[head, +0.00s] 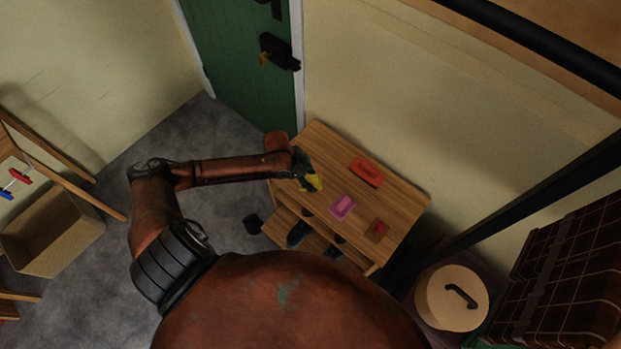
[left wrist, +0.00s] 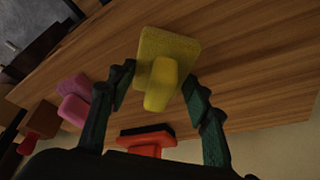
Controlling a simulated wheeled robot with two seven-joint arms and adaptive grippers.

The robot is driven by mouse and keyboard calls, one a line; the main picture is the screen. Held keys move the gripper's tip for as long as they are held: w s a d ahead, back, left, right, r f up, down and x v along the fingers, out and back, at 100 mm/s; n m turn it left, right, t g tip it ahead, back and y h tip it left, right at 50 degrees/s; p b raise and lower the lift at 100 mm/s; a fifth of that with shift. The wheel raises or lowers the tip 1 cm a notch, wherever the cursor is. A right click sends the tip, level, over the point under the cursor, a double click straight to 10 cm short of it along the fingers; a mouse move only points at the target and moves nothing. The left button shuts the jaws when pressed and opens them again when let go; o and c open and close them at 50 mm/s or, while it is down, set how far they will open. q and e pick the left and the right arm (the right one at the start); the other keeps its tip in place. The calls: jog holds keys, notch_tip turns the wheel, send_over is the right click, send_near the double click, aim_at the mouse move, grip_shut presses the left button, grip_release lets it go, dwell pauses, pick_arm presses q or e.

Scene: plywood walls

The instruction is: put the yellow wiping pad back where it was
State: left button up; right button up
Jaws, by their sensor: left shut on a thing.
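The yellow wiping pad (head: 313,182) is at the left part of the wooden table (head: 328,150) in the head view. My left gripper (head: 304,171) is shut on it. In the left wrist view the yellow pad (left wrist: 166,58) shows its block-shaped handle between the two fingers of my left gripper (left wrist: 158,90). The pad is over the tabletop; I cannot tell whether it touches the wood. My right gripper is not in view.
A green door (head: 240,60) and pale wall stand behind. A round lidded container (head: 440,305) is at the lower right.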

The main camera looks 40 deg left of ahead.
pick_arm(q)
jog(key=o, duration=1.1)
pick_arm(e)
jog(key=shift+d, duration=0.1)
pick_arm(q)
jog(key=p+v, duration=0.4)
jog(key=v, duration=0.8)
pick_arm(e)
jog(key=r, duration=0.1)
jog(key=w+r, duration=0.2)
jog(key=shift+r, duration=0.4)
pick_arm(q)
jog(key=shift+f, duration=0.1)
